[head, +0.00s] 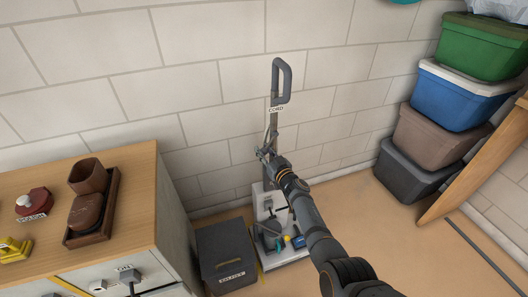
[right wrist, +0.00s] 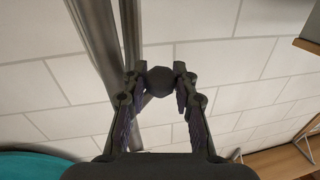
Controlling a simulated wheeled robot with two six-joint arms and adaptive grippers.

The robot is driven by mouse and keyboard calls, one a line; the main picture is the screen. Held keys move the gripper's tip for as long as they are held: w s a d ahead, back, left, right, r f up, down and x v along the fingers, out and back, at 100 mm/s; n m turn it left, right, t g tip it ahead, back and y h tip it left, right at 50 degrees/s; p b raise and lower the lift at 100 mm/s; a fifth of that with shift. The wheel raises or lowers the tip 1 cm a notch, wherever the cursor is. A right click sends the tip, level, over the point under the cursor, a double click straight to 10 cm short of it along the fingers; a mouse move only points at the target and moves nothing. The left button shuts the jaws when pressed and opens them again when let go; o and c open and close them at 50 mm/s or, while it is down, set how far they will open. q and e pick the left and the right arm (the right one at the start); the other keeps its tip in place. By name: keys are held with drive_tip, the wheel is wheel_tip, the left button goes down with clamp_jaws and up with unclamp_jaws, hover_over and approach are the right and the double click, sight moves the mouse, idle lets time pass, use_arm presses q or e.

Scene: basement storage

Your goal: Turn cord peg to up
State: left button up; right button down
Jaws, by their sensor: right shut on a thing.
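A tall upright appliance with a grey loop handle (head: 282,78) stands against the wall. A small label reading CORD (head: 276,109) is on its pole below the handle. My right gripper (head: 266,153) is at the pole, a little below that label. In the right wrist view, my right gripper (right wrist: 160,76) is shut on a dark, rounded knob, the cord peg (right wrist: 160,86), with a fingertip on each side. The grey pole (right wrist: 104,50) runs just left of the fingers there. In the head view my gripper hides the peg, so its direction cannot be told. My left gripper is not in view.
A dark grey box (head: 226,256) stands left of the appliance's base (head: 283,253). A wooden-topped cabinet (head: 135,215) with a brown tray fills the lower left. Stacked bins (head: 425,138) and a leaning board (head: 480,165) are at the right.

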idle(0.3)
drive_tip(key=shift+a, duration=0.1)
drive_tip(key=shift+s+a+r+m+p, duration=0.1)
drive_tip(key=shift+a+r+m+p, duration=0.2)
drive_tip(key=shift+m+p, duration=0.4)
drive_tip(key=shift+s+a+r+m+p, duration=0.15)
drive_tip(key=shift+a+r+m+p, duration=0.2)
drive_tip(key=shift+m+p, duration=0.3)
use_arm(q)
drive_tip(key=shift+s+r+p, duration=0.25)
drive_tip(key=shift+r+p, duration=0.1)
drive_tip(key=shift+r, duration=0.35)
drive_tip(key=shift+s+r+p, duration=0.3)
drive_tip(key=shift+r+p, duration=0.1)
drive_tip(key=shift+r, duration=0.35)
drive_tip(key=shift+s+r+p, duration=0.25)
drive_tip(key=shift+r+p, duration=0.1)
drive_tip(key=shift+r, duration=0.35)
use_arm(e)
drive_tip(key=shift+s+a+r+m+t, duration=0.15)
drive_tip(key=shift+r+m, duration=0.2)
drive_tip(key=shift+m, duration=0.4)
drive_tip(key=shift+a+r+m+t, duration=0.2)
drive_tip(key=shift+r+m, duration=0.2)
drive_tip(key=shift+m, duration=0.35)
drive_tip(key=shift+s+a+r+m+t, duration=0.15)
drive_tip(key=shift+r+m, duration=0.2)
drive_tip(key=shift+m, duration=0.4)
drive_tip(key=shift+w, duration=0.1)
